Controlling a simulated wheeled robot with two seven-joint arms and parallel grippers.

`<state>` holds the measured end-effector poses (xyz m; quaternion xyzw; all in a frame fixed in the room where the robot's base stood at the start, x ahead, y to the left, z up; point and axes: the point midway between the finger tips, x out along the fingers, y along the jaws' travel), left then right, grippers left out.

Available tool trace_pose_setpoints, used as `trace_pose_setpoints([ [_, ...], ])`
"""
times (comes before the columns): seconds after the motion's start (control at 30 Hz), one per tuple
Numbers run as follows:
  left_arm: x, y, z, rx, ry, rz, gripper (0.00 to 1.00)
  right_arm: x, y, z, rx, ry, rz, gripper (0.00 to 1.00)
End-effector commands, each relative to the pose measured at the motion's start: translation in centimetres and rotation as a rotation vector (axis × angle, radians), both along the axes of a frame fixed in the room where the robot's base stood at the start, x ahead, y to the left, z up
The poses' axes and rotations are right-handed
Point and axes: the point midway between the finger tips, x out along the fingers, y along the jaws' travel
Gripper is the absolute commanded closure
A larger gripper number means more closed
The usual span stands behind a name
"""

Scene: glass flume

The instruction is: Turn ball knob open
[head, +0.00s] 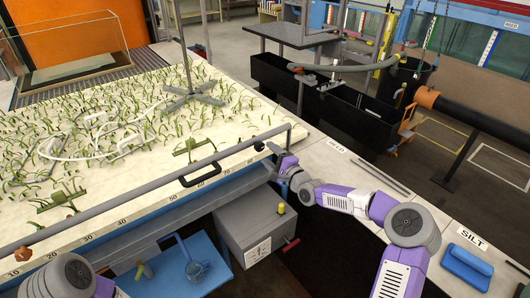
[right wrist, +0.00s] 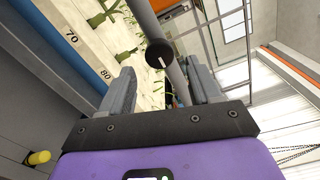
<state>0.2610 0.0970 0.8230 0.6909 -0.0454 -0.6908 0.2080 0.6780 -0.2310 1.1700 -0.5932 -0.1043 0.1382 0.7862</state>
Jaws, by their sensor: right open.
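A round black knob (right wrist: 159,53) with a white line on its face shows in the right wrist view, in front of a grey pipe. My right gripper (right wrist: 160,68) is open, with one finger on each side of the knob in that view. I cannot tell whether the fingers touch it.
The planted flume bed (head: 110,105) fills the left. Below my right gripper is a grey box (head: 250,222) with a yellow knob (head: 280,208) and red handle (head: 291,243).

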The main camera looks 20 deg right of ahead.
Motion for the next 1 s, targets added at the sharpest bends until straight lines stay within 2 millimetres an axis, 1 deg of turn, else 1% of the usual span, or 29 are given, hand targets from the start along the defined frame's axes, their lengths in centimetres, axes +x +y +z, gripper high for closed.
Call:
trace_pose_setpoints([
  [0.03,0.0,0.0,-0.1,0.000,0.000,0.000,1.00,-0.8,-0.4,-0.1,-0.001,0.001,-0.002,0.37],
  [0.1,0.0,0.0,-0.2,0.000,0.000,0.000,1.00,-1.6,-0.7,-0.1,-0.001,0.001,-0.002,0.37],
  [0.2,0.0,0.0,-0.3,0.000,0.000,0.000,1.00,-2.6,-1.0,0.0,0.000,0.000,-0.001,0.37],
  [0.3,0.0,0.0,-0.3,0.000,0.000,0.000,1.00,-3.1,-1.1,0.0,0.000,-0.001,0.000,0.37],
  [0.8,0.0,0.0,-0.3,0.000,0.000,0.000,1.00,-3.2,-1.0,-0.2,-0.002,0.002,0.002,0.37],
  [0.87,0.0,0.0,-0.4,0.000,0.000,0.000,1.00,-3.3,-0.5,-0.9,-0.013,0.013,0.009,0.37],
  [0.9,0.0,0.0,-0.5,0.000,0.000,0.000,1.00,-3.5,0.1,-1.8,-0.028,0.027,0.017,0.37],
  [0.97,0.0,0.0,-0.8,0.000,0.000,0.000,1.00,-4.0,1.4,-4.0,-0.063,0.060,0.037,0.37],
  [1.0,0.0,0.0,-1.1,0.000,0.000,0.000,1.00,-4.6,2.5,-6.0,-0.097,0.090,0.054,0.37],
])
